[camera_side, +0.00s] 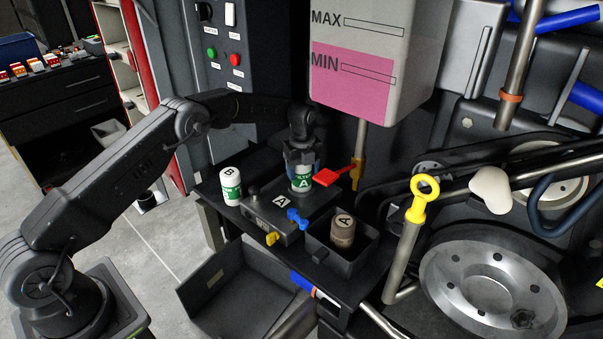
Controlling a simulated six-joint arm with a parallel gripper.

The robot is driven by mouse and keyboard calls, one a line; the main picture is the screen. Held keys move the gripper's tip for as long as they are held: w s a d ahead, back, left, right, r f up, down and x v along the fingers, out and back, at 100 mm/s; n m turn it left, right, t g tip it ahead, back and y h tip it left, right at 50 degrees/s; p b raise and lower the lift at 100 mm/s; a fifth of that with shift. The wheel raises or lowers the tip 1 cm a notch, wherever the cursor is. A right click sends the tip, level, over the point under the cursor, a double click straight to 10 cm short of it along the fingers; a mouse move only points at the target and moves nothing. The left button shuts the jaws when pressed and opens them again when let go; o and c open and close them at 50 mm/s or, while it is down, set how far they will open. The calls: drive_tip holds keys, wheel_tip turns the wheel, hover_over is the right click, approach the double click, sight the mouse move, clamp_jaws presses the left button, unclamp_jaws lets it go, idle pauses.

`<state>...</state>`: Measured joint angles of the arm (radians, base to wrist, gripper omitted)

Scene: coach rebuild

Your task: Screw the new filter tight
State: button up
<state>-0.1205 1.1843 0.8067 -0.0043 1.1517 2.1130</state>
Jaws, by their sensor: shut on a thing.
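The new filter (301,180), white and green with a letter A, stands upright on the dark filter block (268,207), which also bears an A label. My gripper (301,162) comes down from above and is shut on the filter's upper part. The gripper hides the filter's top. Whether the filter's lower end is fully seated cannot be told. A second white and green filter marked B (231,185) stands upright to the left on the shelf. A brown used filter marked A (343,230) stands in a dark open box (328,262) to the right.
A red lever (332,176) lies close to the right of the gripper. Blue (297,218) and yellow (272,238) valve handles sit at the block's front. The pink fluid tank (355,80) hangs behind. A yellow dipstick ring (424,187) and pulleys are at right.

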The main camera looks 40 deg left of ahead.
drive_tip(key=shift+a+r+m, duration=0.45)
drive_tip(key=shift+m, duration=0.15)
drive_tip(key=m, duration=0.4)
drive_tip(key=shift+a+r, duration=0.1)
drive_tip(key=shift+s+m, duration=0.1)
drive_tip(key=shift+m, duration=0.9)
drive_tip(key=m, duration=0.2)
drive_tip(key=shift+a+r+m, duration=0.1)
drive_tip(key=shift+m, duration=0.3)
drive_tip(key=o, duration=1.3)
drive_tip(key=shift+c, duration=0.2)
drive_tip(key=o, duration=0.5)
drive_tip(key=shift+s+d+f, duration=0.15)
drive_tip(key=shift+d+f, duration=0.05)
drive_tip(key=shift+f, duration=0.05)
